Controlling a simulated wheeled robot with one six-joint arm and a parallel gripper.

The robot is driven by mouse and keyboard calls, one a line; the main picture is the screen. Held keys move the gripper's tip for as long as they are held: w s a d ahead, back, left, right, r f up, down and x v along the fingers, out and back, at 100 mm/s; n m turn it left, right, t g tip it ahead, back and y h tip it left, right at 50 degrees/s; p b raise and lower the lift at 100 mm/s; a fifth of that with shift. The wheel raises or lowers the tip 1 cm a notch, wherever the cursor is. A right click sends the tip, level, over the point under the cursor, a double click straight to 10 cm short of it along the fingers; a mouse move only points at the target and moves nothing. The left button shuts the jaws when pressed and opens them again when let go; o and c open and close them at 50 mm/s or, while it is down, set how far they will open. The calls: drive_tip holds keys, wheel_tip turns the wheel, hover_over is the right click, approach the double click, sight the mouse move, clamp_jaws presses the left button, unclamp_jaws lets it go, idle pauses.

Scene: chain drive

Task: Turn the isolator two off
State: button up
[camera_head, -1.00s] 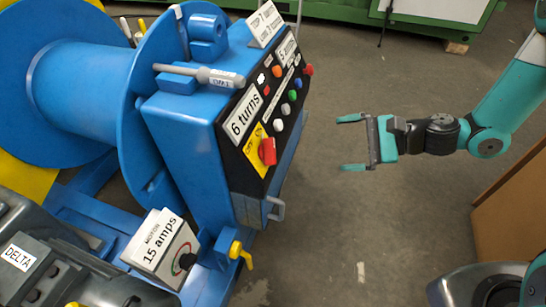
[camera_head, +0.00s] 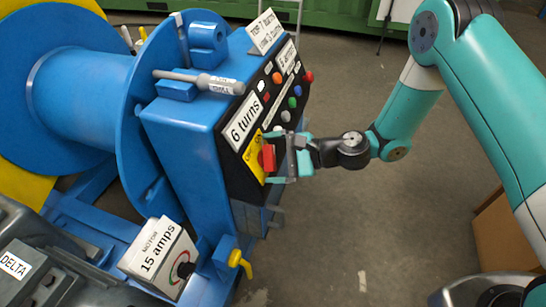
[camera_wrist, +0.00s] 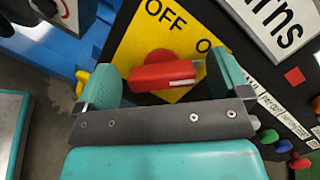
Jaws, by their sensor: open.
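The isolator is a red rotary handle (camera_head: 268,158) on a yellow plate (camera_head: 252,157) low on the black control panel. In the wrist view the red handle (camera_wrist: 166,74) lies roughly level across the picture, and the yellow plate (camera_wrist: 150,35) shows the word OFF and part of another word. My gripper (camera_head: 285,157) is at the panel, open. In the wrist view its teal fingers (camera_wrist: 165,82) stand at either side of the red handle, with small gaps that are hard to judge. No label "two" can be read.
Colored buttons (camera_head: 292,103) sit on the panel above the handle. A "6 turns" label (camera_head: 243,117) is beside them. A yellow lever (camera_head: 238,258) and a "15 amps" meter box (camera_head: 158,250) are below.

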drive_tip(key=shift+a, duration=0.2)
drive_tip(key=c, duration=0.9)
drive_tip(key=shift+c, duration=0.2)
